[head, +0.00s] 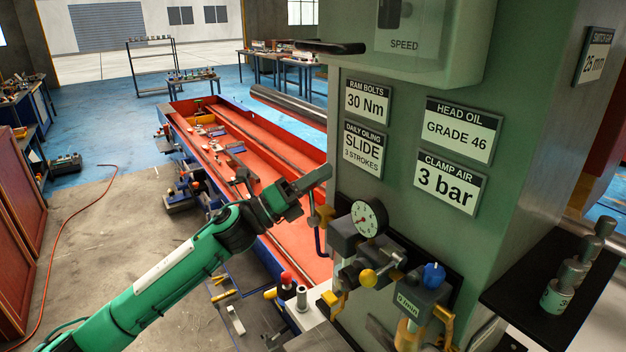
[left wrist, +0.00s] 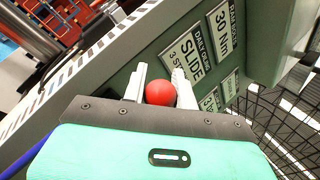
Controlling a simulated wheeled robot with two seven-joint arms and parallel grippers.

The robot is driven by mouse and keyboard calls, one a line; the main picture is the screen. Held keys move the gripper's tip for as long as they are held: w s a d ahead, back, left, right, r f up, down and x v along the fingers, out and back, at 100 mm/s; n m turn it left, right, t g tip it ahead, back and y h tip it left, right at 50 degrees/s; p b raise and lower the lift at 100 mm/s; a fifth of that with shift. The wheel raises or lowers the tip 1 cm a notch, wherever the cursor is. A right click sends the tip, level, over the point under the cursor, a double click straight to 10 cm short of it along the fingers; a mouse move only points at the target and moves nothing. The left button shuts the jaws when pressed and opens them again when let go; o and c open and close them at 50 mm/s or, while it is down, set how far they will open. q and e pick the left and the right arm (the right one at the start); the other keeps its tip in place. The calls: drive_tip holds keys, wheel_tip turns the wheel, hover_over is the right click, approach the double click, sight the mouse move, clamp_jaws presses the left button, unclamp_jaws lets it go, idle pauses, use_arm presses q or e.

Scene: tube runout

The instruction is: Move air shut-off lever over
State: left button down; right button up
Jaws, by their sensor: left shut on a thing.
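My left gripper (head: 318,178) is at the left edge of the green machine column, just above a brass valve fitting (head: 322,216). In the left wrist view a red ball knob (left wrist: 160,93) sits between the two pale fingers of that gripper (left wrist: 159,82), which are shut on it. The knob looks like the end of the air shut-off lever; its stem is hidden, and the knob is hidden behind the gripper in the head view. My right gripper is not in view.
A clamp air sign (head: 450,184) hangs above. A red-topped lever (head: 286,279) stands below. The long red machine bed (head: 255,165) lies behind my arm.

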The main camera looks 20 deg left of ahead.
use_arm(q)
drive_tip(key=shift+s+d+m+g, duration=0.4)
drive_tip(key=shift+m+g, duration=0.2)
drive_tip(key=shift+m, duration=0.4)
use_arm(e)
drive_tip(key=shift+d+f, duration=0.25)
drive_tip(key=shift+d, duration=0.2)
use_arm(q)
drive_tip(key=shift+h, duration=0.3)
drive_tip(key=c, duration=1.1)
unclamp_jaws()
drive_tip(key=shift+d, duration=0.1)
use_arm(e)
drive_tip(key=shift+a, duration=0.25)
use_arm(q)
drive_tip(key=shift+f, duration=0.1)
